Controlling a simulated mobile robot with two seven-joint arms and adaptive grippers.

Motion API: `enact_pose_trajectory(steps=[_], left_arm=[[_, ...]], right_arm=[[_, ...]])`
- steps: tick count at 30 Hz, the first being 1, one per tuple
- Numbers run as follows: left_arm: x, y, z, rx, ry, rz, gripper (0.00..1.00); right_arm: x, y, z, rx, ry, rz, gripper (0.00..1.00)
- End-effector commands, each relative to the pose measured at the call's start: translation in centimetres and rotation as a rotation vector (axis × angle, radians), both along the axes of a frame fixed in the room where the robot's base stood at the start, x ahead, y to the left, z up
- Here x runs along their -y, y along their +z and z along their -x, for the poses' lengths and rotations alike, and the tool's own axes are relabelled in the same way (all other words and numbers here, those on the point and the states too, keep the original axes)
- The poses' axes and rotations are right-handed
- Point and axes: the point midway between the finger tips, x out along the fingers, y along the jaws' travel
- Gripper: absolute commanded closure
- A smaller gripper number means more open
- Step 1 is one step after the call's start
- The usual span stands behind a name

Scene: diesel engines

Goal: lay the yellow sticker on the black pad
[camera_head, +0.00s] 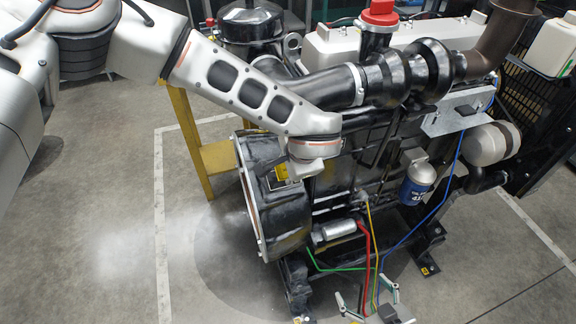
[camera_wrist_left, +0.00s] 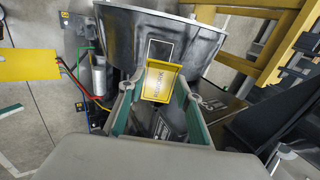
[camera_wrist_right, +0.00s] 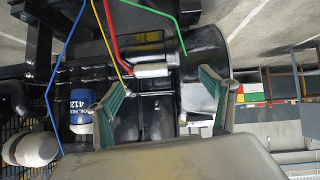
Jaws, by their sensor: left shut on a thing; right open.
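The yellow sticker (camera_wrist_left: 158,82), with dark lettering, is held between the fingertips of my left gripper (camera_wrist_left: 154,88). A bit of its yellow shows in the head view (camera_head: 281,172), where my wrist covers the left fingers. The black pad (camera_wrist_left: 160,50) is a dark rectangle with a pale outline on the engine's round black housing, just beyond the sticker's far edge. I cannot tell whether the sticker touches it. My right gripper (camera_head: 367,302) is open and empty, low in front of the engine; its spread fingers also show in the right wrist view (camera_wrist_right: 168,98).
The engine (camera_head: 370,150) fills the middle and right. Green, red, yellow and blue wires (camera_head: 366,250) run down its near side, beside a silver cylinder (camera_head: 338,231) and a blue-and-white filter (camera_head: 417,185). A yellow stand (camera_head: 190,140) is at the left; floor there is clear.

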Motion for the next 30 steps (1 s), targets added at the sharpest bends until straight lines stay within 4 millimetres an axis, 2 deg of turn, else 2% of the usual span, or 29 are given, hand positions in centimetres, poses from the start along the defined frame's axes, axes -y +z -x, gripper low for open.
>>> enact_pose_trajectory(steps=[12, 24, 30], left_arm=[[-0.6, -3.6, -1.5, -0.007, 0.003, 0.001, 0.75], [-1.1, -6.5, -3.3, -0.004, 0.003, 0.001, 0.75], [-1.3, -7.7, -4.0, -0.004, 0.003, 0.001, 0.75]], right_arm=[[0.5, -2.6, 0.2, -0.011, 0.004, 0.025, 0.18], [1.2, -2.9, -1.1, 0.017, 0.004, 0.047, 0.18], [1.2, -3.3, -0.9, 0.014, 0.006, 0.050, 0.18]])
